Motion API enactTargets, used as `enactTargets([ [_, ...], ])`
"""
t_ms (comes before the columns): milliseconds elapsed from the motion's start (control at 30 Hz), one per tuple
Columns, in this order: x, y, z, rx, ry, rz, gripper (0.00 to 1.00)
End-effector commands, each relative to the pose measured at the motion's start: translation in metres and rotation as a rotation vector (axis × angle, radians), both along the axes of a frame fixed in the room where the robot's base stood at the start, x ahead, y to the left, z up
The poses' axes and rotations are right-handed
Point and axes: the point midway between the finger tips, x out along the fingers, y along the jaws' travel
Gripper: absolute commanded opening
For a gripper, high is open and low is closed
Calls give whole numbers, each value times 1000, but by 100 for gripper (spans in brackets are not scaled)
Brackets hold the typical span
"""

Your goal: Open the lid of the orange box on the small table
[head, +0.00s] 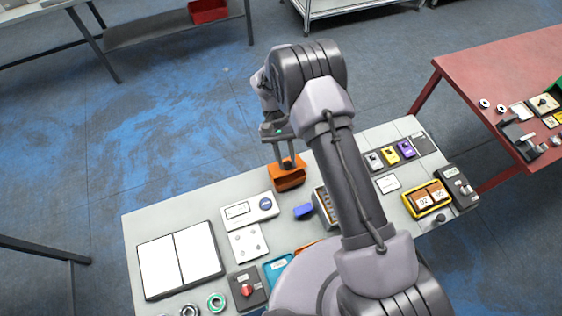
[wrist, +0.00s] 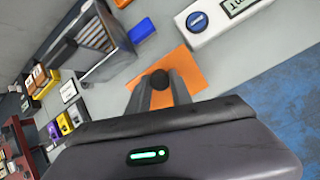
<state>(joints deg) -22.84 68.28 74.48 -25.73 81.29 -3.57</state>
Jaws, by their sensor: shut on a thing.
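The orange box (head: 288,181) stands near the far edge of the small grey table (head: 150,220). My gripper (head: 286,162) points down at it from above. In the wrist view the box's orange top (wrist: 190,64) lies under my fingertips (wrist: 160,84). The fingers are shut on a dark round knob (wrist: 160,77) over the orange lid. Whether the lid sits flush on the box or is slightly raised, I cannot tell. The inside of the box is not visible.
A white device with a blue button (head: 263,204) is left of the box. A blue block (head: 303,211) and a grey slotted holder (head: 321,203) are on its near side. A yellow tray (head: 411,206) is at the right. A red table (head: 500,65) stands further right.

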Motion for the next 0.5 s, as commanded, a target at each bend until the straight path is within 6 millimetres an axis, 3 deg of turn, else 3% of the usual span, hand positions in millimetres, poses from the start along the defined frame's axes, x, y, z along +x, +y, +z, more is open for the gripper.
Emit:
enactTargets([
  [500,6,3,3,-48,95,-1,0],
])
